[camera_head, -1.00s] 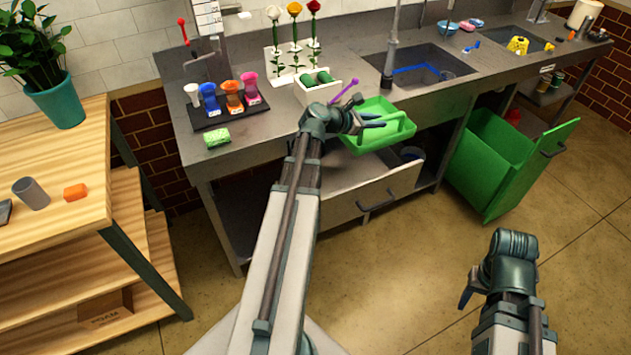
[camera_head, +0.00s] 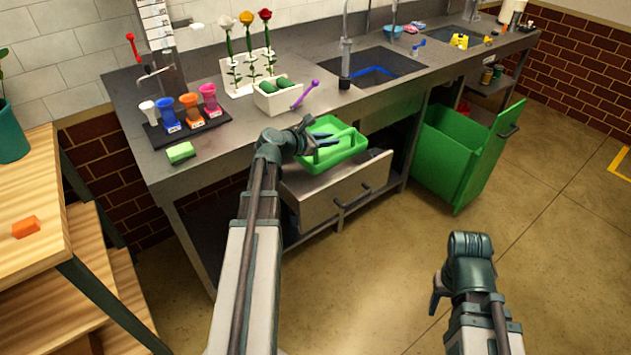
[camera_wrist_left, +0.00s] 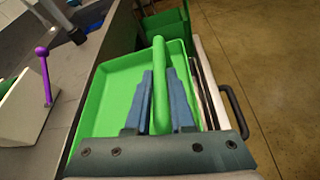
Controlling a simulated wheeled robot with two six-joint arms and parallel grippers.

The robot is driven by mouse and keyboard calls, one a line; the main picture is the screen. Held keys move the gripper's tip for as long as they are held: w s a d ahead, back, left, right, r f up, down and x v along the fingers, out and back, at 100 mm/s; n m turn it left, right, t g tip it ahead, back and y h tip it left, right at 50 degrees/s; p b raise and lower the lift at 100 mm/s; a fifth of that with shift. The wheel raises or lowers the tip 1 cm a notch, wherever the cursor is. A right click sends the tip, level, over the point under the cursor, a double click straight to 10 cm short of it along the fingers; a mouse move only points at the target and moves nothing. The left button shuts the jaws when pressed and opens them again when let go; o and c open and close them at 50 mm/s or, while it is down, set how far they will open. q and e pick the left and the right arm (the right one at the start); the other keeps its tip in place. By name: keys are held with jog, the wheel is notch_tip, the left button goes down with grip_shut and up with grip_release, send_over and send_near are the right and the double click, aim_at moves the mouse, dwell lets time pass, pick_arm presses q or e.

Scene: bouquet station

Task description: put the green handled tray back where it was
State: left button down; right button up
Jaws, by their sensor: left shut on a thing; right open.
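The green handled tray (camera_head: 343,158) is a shallow tray with a bar handle along its middle. It is at the counter's front edge, over or in the open drawer (camera_head: 335,197). Whether it rests on the drawer or hangs above it I cannot tell. My left gripper (camera_head: 325,142) is shut on the tray's handle, and the left wrist view shows both fingers on either side of the handle (camera_wrist_left: 160,80). The near part of the tray is hidden by the gripper there. My right gripper (camera_head: 436,300) is apart from everything over the floor, open and empty.
A white box with green rolls (camera_head: 277,97) and a purple tool (camera_head: 305,93) are on the counter behind the tray. A green bin (camera_head: 450,155) stands tilted out at the right. A wooden shelf (camera_head: 40,250) is at the left. The floor ahead is clear.

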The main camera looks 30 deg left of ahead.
pick_arm(q)
notch_tip(320, 180, down, 14)
jog(key=b, duration=1.4)
jog(key=shift+r, duration=0.25)
jog(key=shift+w+a, duration=0.1)
jog(key=shift+a, duration=0.1)
jog(key=a, duration=0.1)
jog(key=w+a, duration=0.1)
jog(key=a, duration=0.1)
jog(key=shift+w+a, duration=0.3)
jog(key=shift+s+d+f+b, duration=0.15)
jog(key=shift+d+f+b, duration=0.05)
jog(key=shift+f+b, duration=0.45)
jog(key=c, duration=0.8)
grip_release()
